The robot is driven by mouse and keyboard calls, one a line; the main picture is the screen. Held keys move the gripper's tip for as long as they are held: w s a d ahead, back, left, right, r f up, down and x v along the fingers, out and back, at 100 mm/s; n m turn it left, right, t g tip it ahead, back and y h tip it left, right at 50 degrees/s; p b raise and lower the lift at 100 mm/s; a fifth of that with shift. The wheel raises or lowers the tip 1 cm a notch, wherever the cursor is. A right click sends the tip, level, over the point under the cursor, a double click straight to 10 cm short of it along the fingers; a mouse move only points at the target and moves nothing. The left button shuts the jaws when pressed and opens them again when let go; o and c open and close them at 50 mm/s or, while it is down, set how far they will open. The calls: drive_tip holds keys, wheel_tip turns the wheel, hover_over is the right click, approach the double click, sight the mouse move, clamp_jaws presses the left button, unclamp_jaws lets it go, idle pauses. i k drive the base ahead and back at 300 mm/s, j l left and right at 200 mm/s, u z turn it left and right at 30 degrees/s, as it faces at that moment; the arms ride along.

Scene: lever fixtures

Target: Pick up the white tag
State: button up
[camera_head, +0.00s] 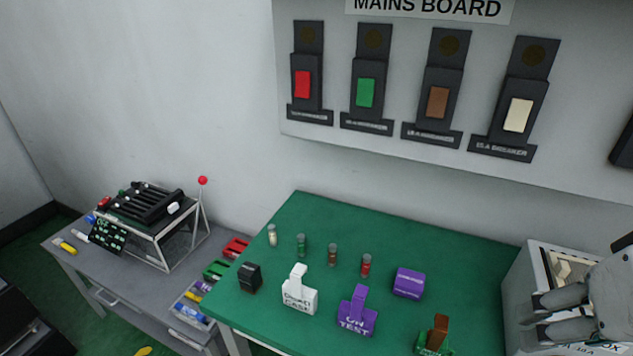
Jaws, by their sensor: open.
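The white tag (299,296) stands upright on the green table (390,225), left of the table's middle. It has a block-like base with dark lettering, only partly readable, and a narrow upright piece on top. My gripper (534,317) is at the right edge of the view, far to the right of the white tag. It is open, with its fingers pointing left and nothing between them. The white tag is in plain sight.
A purple tag (357,316) stands close right of the white tag, and a black block (250,277) close left. Several small cylinders (301,245) stand behind. A white box (520,280) is beside my gripper. A mains board (410,90) hangs on the wall.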

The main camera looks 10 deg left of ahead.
sight(297, 295)
drive_tip(key=u, duration=0.9)
drive_tip(key=k+z, duration=0.65)
drive_tip(key=i+j+z, duration=0.15)
drive_tip(key=k+l+u, duration=0.2)
drive_tip(key=i+j, duration=0.05)
drive_tip(key=j, duration=0.05)
